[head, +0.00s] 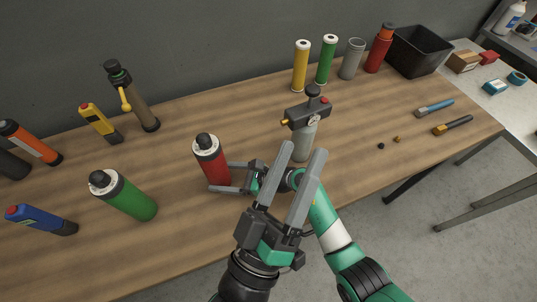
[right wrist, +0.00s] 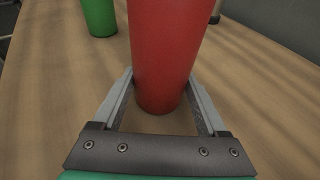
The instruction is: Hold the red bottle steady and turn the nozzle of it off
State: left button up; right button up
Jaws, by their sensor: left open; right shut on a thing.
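The red bottle (head: 214,170) stands upright on the wooden table, with a white collar and a dark nozzle (head: 205,141) on top. My right gripper (head: 219,177) reaches it from the right and is shut on its lower body. In the right wrist view the red bottle (right wrist: 168,50) stands between the two fingers (right wrist: 160,100); its top is out of that view. My left gripper (head: 303,150) is open and empty, to the right of the red bottle, its fingers pointing up the picture. It partly covers my right gripper.
A green bottle (head: 128,196) stands left of the red one. A grey bottle with a sprayer head (head: 308,112) stands behind my left gripper. Several canisters and a black bin (head: 419,50) line the back right. Small tools (head: 452,126) lie at the right.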

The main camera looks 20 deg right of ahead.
pick_arm(q)
jog(key=s+a+r+n+t, duration=0.2)
jog(key=a+r+n+t, duration=0.2)
jog(key=n, duration=0.4)
notch_tip(320, 180, up, 2)
jog(key=shift+a+r+n+t+h, duration=0.15)
jog(key=shift+a+n+t+h, duration=0.15)
jog(key=shift+a+n+t, duration=0.15)
pick_arm(e)
jog(key=o, duration=0.9)
